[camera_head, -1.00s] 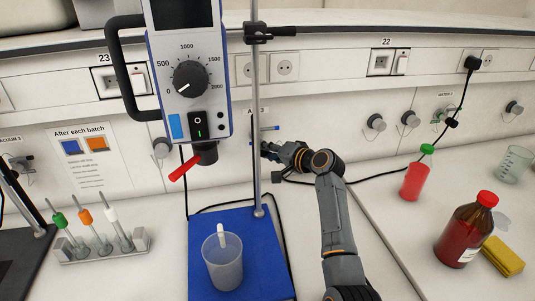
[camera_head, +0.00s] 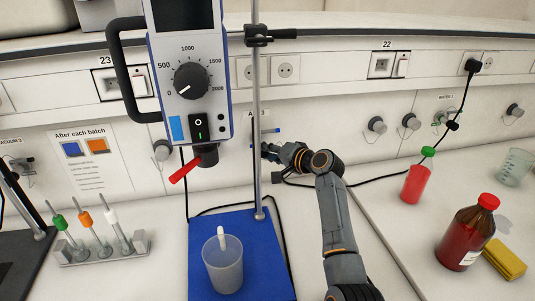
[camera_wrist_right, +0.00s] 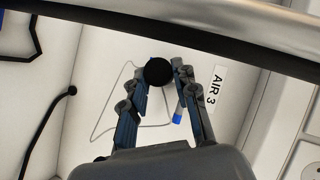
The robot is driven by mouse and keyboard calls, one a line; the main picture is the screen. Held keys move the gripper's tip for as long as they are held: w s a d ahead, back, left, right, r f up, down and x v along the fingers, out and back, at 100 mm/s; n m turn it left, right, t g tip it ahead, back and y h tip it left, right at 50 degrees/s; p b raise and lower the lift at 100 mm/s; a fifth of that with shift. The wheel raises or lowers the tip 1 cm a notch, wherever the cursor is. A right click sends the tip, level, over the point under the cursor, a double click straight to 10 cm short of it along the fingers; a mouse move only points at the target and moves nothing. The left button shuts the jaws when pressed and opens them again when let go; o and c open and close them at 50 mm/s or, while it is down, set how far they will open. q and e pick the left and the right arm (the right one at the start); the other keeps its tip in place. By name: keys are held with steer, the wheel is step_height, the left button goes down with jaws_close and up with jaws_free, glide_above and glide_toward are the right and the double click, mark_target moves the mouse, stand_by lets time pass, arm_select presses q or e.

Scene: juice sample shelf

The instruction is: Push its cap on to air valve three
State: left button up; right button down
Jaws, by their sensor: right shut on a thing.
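My right gripper (camera_head: 268,150) reaches in behind the stirrer's pole to the wall under the air 3 label (camera_head: 257,113). The right wrist view shows its two fingers (camera_wrist_right: 158,80) shut on a round black cap (camera_wrist_right: 154,72). A thin pale cord loops beside the cap. The cap hides the valve's outlet, so I cannot tell whether the two touch. My left gripper is not in view.
The stirrer (camera_head: 190,80) and its metal pole (camera_head: 257,180) stand left of my right arm, over a blue base (camera_head: 260,270) with a beaker (camera_head: 222,265). A black cable runs along the wall. A red bottle (camera_head: 415,185) and a brown bottle (camera_head: 466,235) stand right.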

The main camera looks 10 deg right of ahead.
steer(key=shift+w+b, duration=0.35)
steer(key=shift+w, duration=0.15)
steer(key=shift+d+r, duration=0.1)
steer(key=shift+r, duration=0.15)
